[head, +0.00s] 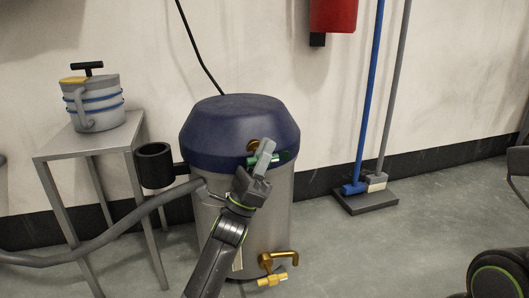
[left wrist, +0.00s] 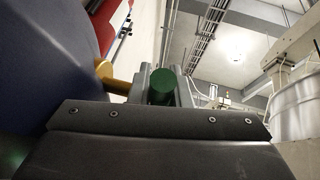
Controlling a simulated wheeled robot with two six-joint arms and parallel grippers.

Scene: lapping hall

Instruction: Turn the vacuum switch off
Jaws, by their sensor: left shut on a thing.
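The vacuum (head: 240,115) is a grey metal drum with a dark blue lid, standing on the floor in the middle of the head view. On its lid front is a brass mount (head: 254,145) with a green handle (head: 284,157), which appears to be the switch. My left gripper (head: 264,154) is at that handle and shut on it, covering its middle. In the left wrist view the round green end (left wrist: 162,87) shows between the fingers, with the brass stem (left wrist: 113,79) beside it and the blue lid (left wrist: 45,60) at left. My right gripper is not in view.
A grey hose (head: 120,232) runs left from the drum. A black cup-like holder (head: 154,165) is on its left side, a brass tap (head: 278,262) low in front. A small table (head: 84,146) with a lidded pot (head: 96,105) stands left; brooms (head: 366,110) lean right.

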